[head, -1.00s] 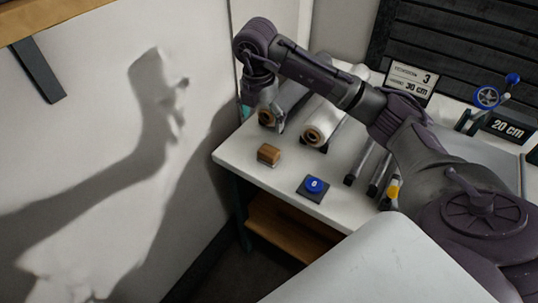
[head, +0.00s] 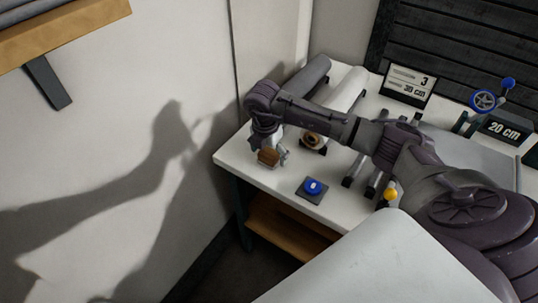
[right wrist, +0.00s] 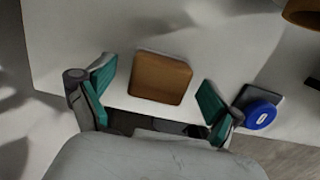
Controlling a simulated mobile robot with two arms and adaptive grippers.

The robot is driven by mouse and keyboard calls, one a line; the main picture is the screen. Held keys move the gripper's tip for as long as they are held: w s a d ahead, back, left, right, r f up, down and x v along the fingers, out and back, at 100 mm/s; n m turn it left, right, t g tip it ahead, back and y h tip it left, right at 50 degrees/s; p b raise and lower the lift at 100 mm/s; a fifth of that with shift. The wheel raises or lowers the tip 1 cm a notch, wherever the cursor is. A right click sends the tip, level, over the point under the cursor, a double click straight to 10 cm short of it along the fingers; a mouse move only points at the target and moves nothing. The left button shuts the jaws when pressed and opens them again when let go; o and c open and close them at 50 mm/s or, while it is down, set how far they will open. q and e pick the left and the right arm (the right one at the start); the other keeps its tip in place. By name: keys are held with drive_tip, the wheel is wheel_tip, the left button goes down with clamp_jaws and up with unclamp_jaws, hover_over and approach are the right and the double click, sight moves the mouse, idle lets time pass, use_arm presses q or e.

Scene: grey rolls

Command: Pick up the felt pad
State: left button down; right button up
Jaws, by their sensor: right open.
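The felt pad (head: 268,158) is a small brown wood-like block near the left end of the white table. My right gripper (head: 270,148) is right over it, pointing down, and partly covers it in the head view. In the right wrist view the pad's brown square top (right wrist: 160,78) lies between the two teal fingers of my right gripper (right wrist: 158,88). The fingers are open, with a gap on each side of the pad. My left gripper is not in view.
A blue button on a dark base (head: 312,188) sits to the right of the pad, near the front edge. Rolls, grey (head: 308,78) and white (head: 345,90), lie behind. Signs (head: 408,85) stand farther back. A wall is close on the left.

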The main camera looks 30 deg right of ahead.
sight(270, 151)
drive_tip(key=shift+f, duration=0.45)
drive_tip(key=shift+c, duration=0.4)
drive_tip(key=c, duration=1.2)
drive_tip(key=shift+o, duration=0.2)
drive_tip(key=shift+r, duration=0.15)
wheel_tip(270, 151, up, 4)
drive_tip(key=shift+w+r+b, duration=0.1)
drive_tip(key=shift+b, duration=0.45)
drive_tip(key=s+d+r+b, duration=0.2)
drive_tip(key=s+d+r, duration=0.4)
drive_tip(key=s, duration=0.4)
drive_tip(key=shift+d+r, duration=0.15)
drive_tip(key=shift+r, duration=0.15)
